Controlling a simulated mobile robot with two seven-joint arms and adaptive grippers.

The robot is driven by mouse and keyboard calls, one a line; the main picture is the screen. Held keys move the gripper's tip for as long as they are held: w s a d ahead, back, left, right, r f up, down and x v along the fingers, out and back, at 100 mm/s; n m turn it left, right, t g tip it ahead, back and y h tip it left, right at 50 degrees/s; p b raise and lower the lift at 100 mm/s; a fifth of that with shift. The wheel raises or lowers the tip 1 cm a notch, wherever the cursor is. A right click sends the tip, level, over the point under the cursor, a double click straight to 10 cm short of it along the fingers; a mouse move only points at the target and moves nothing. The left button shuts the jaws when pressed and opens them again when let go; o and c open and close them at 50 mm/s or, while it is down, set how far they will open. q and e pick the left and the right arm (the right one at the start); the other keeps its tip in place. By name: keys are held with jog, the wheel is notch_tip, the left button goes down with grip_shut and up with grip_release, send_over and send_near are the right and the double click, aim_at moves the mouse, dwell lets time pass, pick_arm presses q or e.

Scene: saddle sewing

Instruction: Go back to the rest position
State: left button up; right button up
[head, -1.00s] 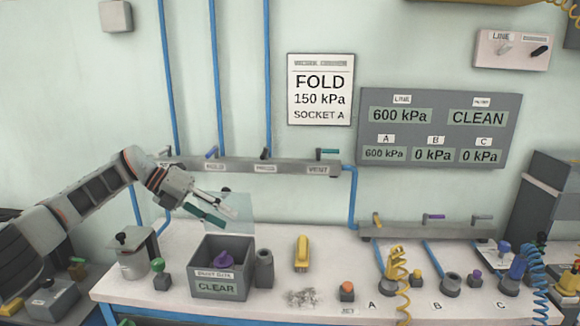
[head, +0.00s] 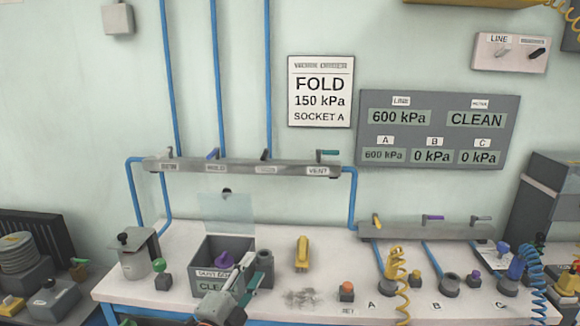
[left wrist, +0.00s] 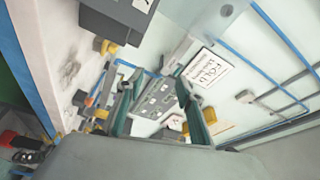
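My left gripper (head: 252,277) is low in front of the grey bin (head: 229,248) in the head view, covering part of its front. In the left wrist view the two green-tipped fingers (left wrist: 154,92) stand apart with nothing held between them. My right gripper is in neither view.
A dark cylinder (head: 265,268), yellow tool (head: 302,253), grey scraps (head: 300,298) and red-topped button (head: 347,287) stand close by on the white bench (head: 183,293). Coiled hoses hang at the right.

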pick_arm(q)
jog(key=s+a+f+n+g+y, duration=0.2)
jog(key=s+a+f+n+y, duration=0.25)
jog(key=s+a, duration=0.3)
jog(key=s+a+f+n+g+y, duration=0.2)
jog(key=s+a+f+n+y, duration=0.2)
jog(key=s+a+f, duration=0.3)
jog(key=s+a+f+n+g+y, duration=0.1)
jog(key=s+a+f+n+g, duration=0.15)
jog(key=s+a, duration=0.5)
jog(key=s+a+f+n+g+y, duration=0.15)
jog(key=s+a+g, duration=0.3)
jog(key=s, duration=0.55)
jog(key=d+f+n+t+h, duration=0.2)
jog(key=d+f+h, duration=0.4)
jog(key=d+f, duration=0.7)
notch_tip(320, 180, down, 4)
jog(key=shift+d+t, duration=0.4)
jog(key=shift+t, duration=0.4)
